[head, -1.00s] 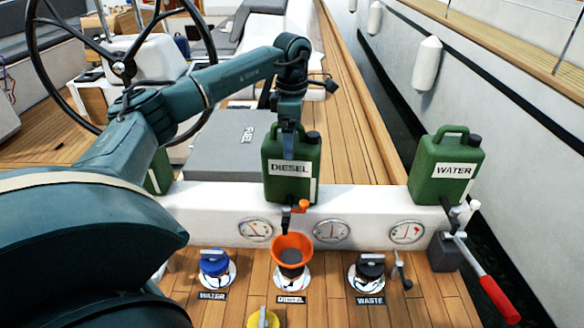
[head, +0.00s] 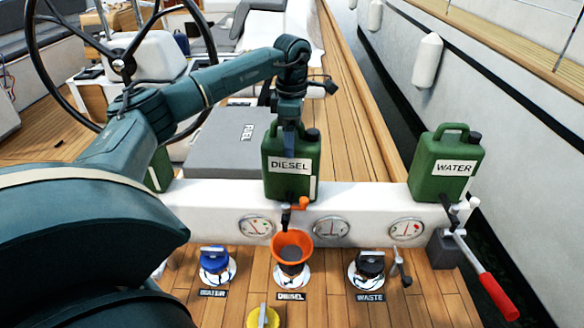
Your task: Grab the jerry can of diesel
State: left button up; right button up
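The green diesel jerry can (head: 304,181), with a white DIESEL label, stands upright on the white ledge in the middle of the head view. My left arm reaches in from the left, and its gripper (head: 289,143) points down at the top of this can. One dark finger shows in front of the can, just above the label. The can's handle is hidden behind the gripper, so I cannot tell whether the fingers are closed on it. My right gripper is not in view.
A green WATER can (head: 440,186) stands right on the ledge (head: 365,196); another green can (head: 160,170) is partly hidden behind my arm. An orange funnel (head: 292,246) sits in the diesel filler below. A red-handled lever (head: 497,296) sticks out at the lower right.

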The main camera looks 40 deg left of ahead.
pick_arm(q)
jog(key=c, duration=0.7)
jog(key=shift+r, duration=0.15)
jog(key=shift+c, duration=0.3)
